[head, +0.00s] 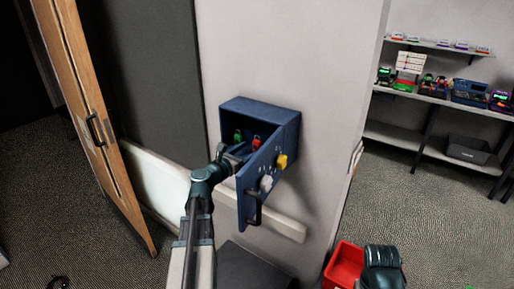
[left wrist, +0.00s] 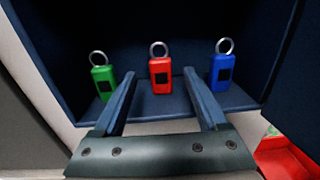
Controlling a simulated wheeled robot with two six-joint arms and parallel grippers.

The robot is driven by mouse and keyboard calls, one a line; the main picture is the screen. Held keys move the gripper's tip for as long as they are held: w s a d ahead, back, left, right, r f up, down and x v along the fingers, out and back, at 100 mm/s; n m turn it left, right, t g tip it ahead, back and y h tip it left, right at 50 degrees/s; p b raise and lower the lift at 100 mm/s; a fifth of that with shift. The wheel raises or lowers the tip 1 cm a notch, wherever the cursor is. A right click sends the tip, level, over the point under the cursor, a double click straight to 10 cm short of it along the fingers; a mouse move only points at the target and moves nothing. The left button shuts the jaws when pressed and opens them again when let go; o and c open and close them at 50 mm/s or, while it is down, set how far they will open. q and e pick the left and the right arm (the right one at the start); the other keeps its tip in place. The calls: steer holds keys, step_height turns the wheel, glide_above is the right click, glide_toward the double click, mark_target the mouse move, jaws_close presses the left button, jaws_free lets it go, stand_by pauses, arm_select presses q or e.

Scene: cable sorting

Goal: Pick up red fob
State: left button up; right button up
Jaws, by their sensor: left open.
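The red fob (left wrist: 160,77) stands upright with a metal ring on top, in the middle of a row on the floor of a dark blue wall cabinet (head: 262,108). In the head view the red fob (head: 256,142) shows inside the open cabinet. My left gripper (left wrist: 160,88) is open, with its fingers pointing into the cabinet, one on each side of the red fob in the picture. It is not closed on anything. In the head view my left gripper (head: 236,156) is at the cabinet opening, its tips partly hidden. My right gripper's fingers do not show.
A green fob (left wrist: 103,82) stands left of the red one and a blue fob (left wrist: 220,72) right of it. The cabinet door (head: 248,192) hangs open, bearing a yellow fob (head: 282,161), a whitish one (head: 266,183) and a handle. A red bin (head: 343,264) is below right.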

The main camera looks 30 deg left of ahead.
mark_target(256, 143)
arm_select(q)
steer(key=w, duration=0.5)
steer(key=shift+d+r+p, duration=0.3)
steer(key=shift+r, duration=0.05)
steer(key=shift+s, duration=0.15)
jaws_close()
